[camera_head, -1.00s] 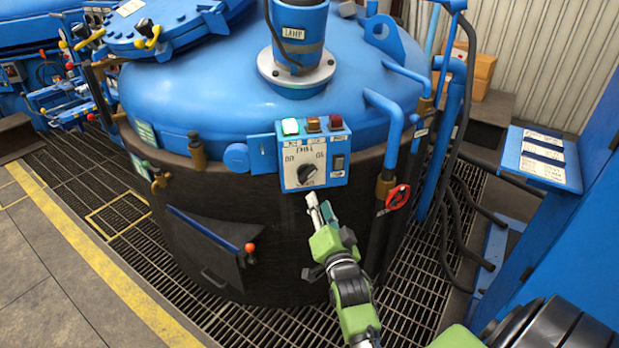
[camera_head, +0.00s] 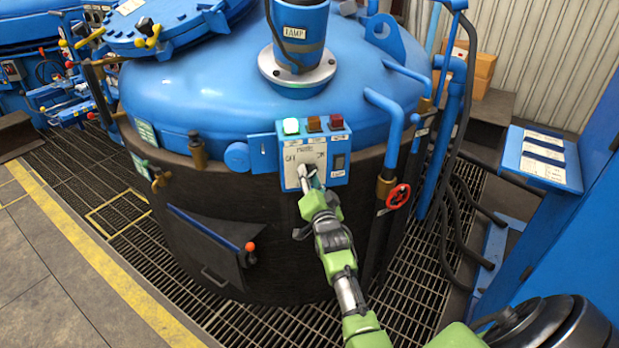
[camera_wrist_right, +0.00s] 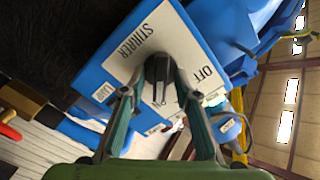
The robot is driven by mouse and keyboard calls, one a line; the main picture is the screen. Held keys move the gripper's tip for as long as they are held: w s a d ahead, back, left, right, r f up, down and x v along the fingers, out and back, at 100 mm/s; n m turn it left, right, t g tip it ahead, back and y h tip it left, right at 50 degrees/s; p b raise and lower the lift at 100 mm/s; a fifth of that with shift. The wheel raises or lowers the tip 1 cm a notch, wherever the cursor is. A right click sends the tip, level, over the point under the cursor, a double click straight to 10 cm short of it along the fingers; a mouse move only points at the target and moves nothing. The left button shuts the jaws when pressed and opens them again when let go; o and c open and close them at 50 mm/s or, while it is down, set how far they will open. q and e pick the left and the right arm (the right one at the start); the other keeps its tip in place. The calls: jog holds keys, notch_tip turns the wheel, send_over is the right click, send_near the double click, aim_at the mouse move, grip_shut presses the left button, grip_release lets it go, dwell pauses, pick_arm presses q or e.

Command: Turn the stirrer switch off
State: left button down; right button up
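The stirrer switch is a black knob (camera_wrist_right: 158,70) on a white plate lettered STIRRER, OFF and ON in the right wrist view. The plate is on a blue control box (camera_head: 342,177) on the furnace front in the head view, where my gripper covers the knob. My right gripper (camera_head: 307,176) is at the knob. In the right wrist view its fingers (camera_wrist_right: 157,75) are apart, one on each side of the knob. I cannot tell whether they touch it. My left gripper is not in view.
A small rocker switch (camera_head: 339,162) is right of the knob.

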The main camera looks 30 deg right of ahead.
jog(key=shift+c, duration=0.3)
grip_shut()
jog(key=shift+n, duration=0.3)
jog(key=n, duration=1.7)
jog(key=shift+a, duration=0.25)
jog(key=shift+n, duration=0.3)
